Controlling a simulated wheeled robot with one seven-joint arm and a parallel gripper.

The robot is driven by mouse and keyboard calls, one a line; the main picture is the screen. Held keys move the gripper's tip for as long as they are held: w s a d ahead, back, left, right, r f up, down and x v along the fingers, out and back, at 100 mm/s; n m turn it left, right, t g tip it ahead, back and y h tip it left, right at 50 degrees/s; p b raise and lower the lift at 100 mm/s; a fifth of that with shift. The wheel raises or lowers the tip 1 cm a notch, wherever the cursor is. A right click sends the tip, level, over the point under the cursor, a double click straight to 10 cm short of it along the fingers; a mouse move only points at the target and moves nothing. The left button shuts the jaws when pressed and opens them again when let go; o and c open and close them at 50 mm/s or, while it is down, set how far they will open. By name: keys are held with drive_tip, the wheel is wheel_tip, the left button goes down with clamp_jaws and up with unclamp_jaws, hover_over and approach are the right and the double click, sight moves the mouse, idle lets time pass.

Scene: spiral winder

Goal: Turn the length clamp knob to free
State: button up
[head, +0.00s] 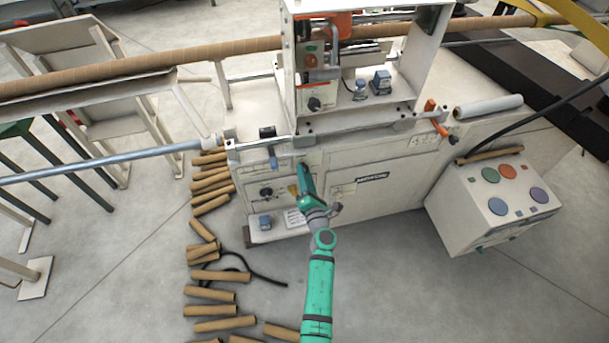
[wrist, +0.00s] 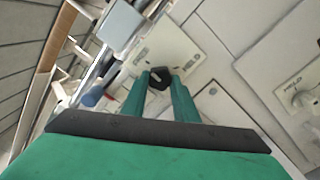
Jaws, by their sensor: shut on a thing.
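A small black knob with a pale pointer mark (wrist: 159,76) sits on a cream plate of the winder's front panel. In the wrist view, my gripper (wrist: 161,84) has its two green fingers on either side of this knob, shut on it. In the head view, my gripper (head: 303,171) reaches the upper front of the machine, and the knob is hidden behind it.
Another black knob (head: 266,192) is on the panel at left. A control box with coloured buttons (head: 494,197) stands at right. Several cardboard tubes (head: 210,294) and a black cable (head: 262,278) lie on the floor.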

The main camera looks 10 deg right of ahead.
drive_tip(key=shift+f+n, duration=0.1)
drive_tip(key=shift+n, duration=0.3)
drive_tip(key=o, duration=1.1)
drive_tip(key=shift+c, duration=0.2)
drive_tip(key=shift+s, duration=0.15)
drive_tip(key=s, duration=1)
drive_tip(key=shift+s, duration=0.25)
drive_tip(key=shift+s+a, duration=0.1)
drive_tip(key=shift+s, duration=0.05)
